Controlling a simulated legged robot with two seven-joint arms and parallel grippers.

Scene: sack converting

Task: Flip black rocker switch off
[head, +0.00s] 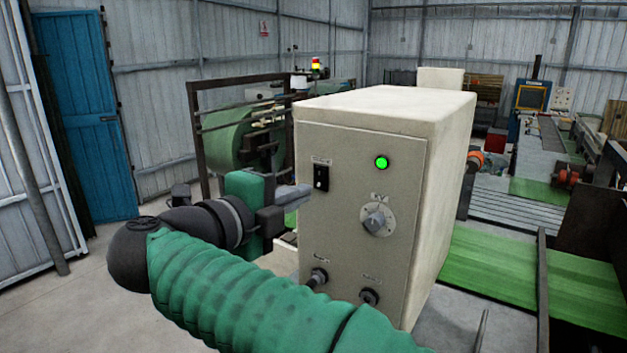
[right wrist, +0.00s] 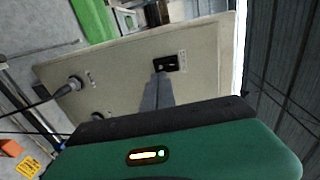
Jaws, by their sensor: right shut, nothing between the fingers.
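A beige control box (head: 345,240) stands in front of me. The black rocker switch (head: 321,177) is at the upper left of its front panel. It also shows in the right wrist view (right wrist: 169,63). A round green light (head: 381,162) glows to the right of the switch. My right gripper (head: 303,192) is shut and empty, with its fingertips just left of and a little below the switch in the head view. In the right wrist view the fingertips (right wrist: 160,78) lie at the switch's lower edge; I cannot tell whether they touch it. My left gripper is not in view.
A grey rotary knob (head: 375,221) sits on the panel, with two cable connectors, left (head: 318,277) and right (head: 369,297), below it. Green sheet material (head: 520,275) lies to the right of the box. A blue door (head: 85,115) is at the far left, with open floor before it.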

